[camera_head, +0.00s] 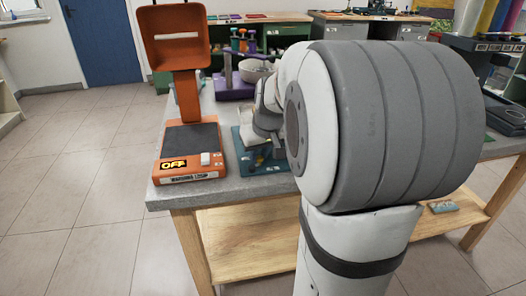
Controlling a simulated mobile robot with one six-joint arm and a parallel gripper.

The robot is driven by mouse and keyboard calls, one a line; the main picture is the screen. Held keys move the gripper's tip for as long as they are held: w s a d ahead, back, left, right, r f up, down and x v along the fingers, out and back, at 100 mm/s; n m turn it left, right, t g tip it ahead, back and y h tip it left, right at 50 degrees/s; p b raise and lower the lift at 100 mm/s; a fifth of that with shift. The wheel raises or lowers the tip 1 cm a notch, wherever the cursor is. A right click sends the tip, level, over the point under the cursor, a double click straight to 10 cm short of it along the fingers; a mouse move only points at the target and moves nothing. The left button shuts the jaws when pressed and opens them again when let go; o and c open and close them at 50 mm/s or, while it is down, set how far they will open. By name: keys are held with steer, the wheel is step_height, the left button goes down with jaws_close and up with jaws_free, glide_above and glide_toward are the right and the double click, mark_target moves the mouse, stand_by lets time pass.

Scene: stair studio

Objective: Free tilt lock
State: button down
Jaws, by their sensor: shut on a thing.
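A teal board (246,165) with small white labels lies on the grey worktop, to the right of the orange warming lamp. My gripper (268,151) is low over this board, mostly hidden by my own arm. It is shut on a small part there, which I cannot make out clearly. A small yellow piece (259,160) shows just below the gripper. I cannot tell which part is the tilt lock.
The warming lamp (187,150) stands close on the left, its sign reading OFF and its square head raised. A purple stand (229,88) with a pale bowl (255,70) is behind. My arm covers much of the table's right side. The floor at left is clear.

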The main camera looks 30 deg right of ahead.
steer(key=shift+s+a+m+p, duration=0.1)
steer(key=shift+a+m+p, duration=0.2)
steer(key=shift+m, duration=0.3)
steer(key=shift+s+m+h+p, duration=0.3)
steer(key=shift+m+h, duration=0.3)
steer(key=shift+m, duration=0.4)
steer(key=shift+s+f+m+g+h+b, duration=0.15)
steer(key=shift+m+g+h+b, duration=0.1)
steer(key=shift+m, duration=0.6)
steer(key=shift+s+r+m+g+h+b, duration=0.15)
steer(key=shift+m+g+h+b, duration=0.15)
steer(key=shift+m, duration=0.6)
steer(key=shift+s+f+m+g+h+b, duration=0.15)
steer(key=shift+m+g+h+b, duration=0.1)
steer(key=shift+m, duration=0.6)
steer(key=shift+s, duration=0.1)
steer(key=c, duration=1.3)
jaws_free()
steer(key=shift+r, duration=0.2)
steer(key=shift+r, duration=0.25)
steer(key=p+v, duration=0.1)
steer(key=v, duration=0.6)
steer(key=shift+p, duration=0.4)
